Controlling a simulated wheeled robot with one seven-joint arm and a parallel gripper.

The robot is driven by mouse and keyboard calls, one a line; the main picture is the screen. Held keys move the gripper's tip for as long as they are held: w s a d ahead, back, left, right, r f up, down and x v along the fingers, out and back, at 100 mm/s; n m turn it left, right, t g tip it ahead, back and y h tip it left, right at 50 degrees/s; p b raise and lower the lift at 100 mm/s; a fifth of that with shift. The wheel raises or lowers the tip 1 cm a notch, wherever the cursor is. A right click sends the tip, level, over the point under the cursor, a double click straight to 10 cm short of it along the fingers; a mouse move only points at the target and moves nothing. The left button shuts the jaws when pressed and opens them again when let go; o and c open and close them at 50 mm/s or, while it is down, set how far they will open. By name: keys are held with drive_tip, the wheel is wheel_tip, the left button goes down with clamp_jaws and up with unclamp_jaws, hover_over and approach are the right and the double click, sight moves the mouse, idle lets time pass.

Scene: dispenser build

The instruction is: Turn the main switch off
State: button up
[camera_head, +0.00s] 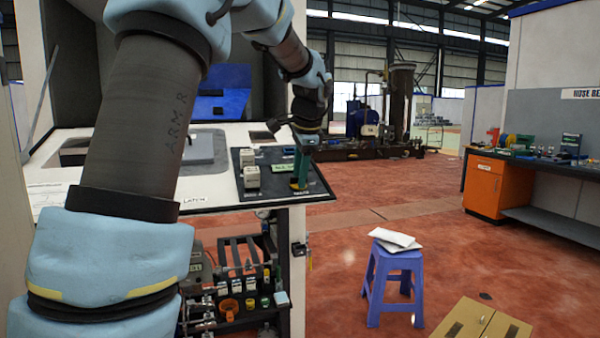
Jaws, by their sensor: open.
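A black control panel (228,188) is set in the right end of the white worktop. My gripper (300,170) points down over the panel's right part, with its dark wrist above and greenish parts below. Its fingers are small here and partly merge with what is behind them, but it is open. A small yellow part (298,187), possibly the main switch's base, shows right below the fingertips. The switch's knob and its position cannot be made out, and I cannot tell whether the fingers touch it. The small label below it is too blurred to read.
Pale block-like controls (251,177) and a green label (285,168) sit left of my gripper. A dark flap (262,137) stands behind. Shelves with fittings (240,300) are below the worktop. A blue stool (393,275) and an orange-fronted bench (483,187) stand right.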

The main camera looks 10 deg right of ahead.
clamp_jaws()
idle(0.4)
drive_tip(key=shift+n, duration=0.3)
drive_tip(key=n+b, duration=0.1)
drive_tip(key=n, duration=0.3)
drive_tip(key=n+b, duration=0.1)
drive_tip(key=n, duration=0.3)
drive_tip(key=shift+n, duration=0.4)
drive_tip(key=n+b, duration=0.1)
drive_tip(key=n, duration=0.3)
drive_tip(key=shift+n, duration=0.3)
drive_tip(key=shift+n+b, duration=0.5)
drive_tip(key=shift+n, duration=1.5)
